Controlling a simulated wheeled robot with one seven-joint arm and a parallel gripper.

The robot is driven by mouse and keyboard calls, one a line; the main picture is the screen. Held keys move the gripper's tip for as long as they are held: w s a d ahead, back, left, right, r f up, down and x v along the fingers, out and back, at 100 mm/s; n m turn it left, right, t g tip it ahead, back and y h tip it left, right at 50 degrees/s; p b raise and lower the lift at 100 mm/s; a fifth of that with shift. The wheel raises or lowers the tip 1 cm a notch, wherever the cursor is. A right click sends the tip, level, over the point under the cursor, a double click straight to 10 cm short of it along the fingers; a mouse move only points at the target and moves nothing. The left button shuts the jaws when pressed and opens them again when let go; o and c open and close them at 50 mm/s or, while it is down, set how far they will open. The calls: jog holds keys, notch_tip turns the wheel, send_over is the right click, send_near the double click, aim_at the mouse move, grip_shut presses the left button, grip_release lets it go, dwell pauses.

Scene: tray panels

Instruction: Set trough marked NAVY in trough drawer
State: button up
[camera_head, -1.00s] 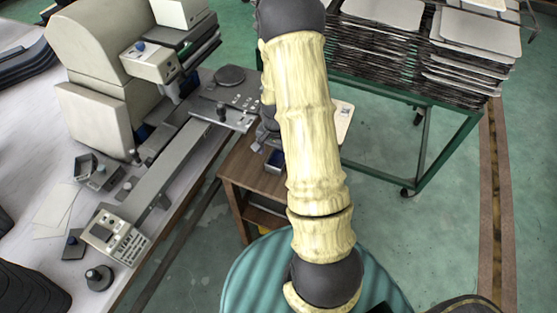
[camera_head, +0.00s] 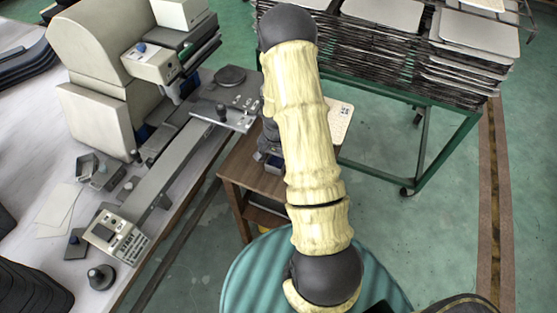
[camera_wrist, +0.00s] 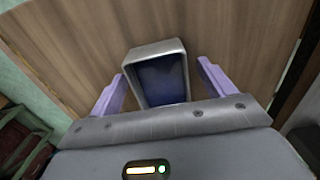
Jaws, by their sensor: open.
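A small trough (camera_wrist: 150,50) with a grey rim and a dark navy inside sits on a brown wooden top in the wrist view. I cannot read any marking on it. My gripper (camera_wrist: 160,87) is open, its two purple fingers on either side of the trough. The left finger is close to the trough's wall; a wider gap shows at the right finger. The trough's near end is hidden behind the gripper body. In the head view my arm covers most of the gripper. I cannot make out a trough drawer for certain.
A small wooden table (camera_head: 233,175) stands under my arm, with a pale dotted card (camera_head: 340,118) beyond. Left is a bench with a beige machine (camera_head: 90,60) and a START control box (camera_head: 116,236). A green-framed rack (camera_head: 440,155) of stacked trays stands back right. Floor at right is clear.

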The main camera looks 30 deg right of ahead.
aim_at(277, 166)
jog(key=shift+c, duration=0.2)
jog(key=c, duration=1.3)
jog(key=shift+r, duration=0.15)
notch_tip(277, 166, up, 18)
jog(key=shift+f+b, duration=0.1)
jog(key=shift+b, duration=0.4)
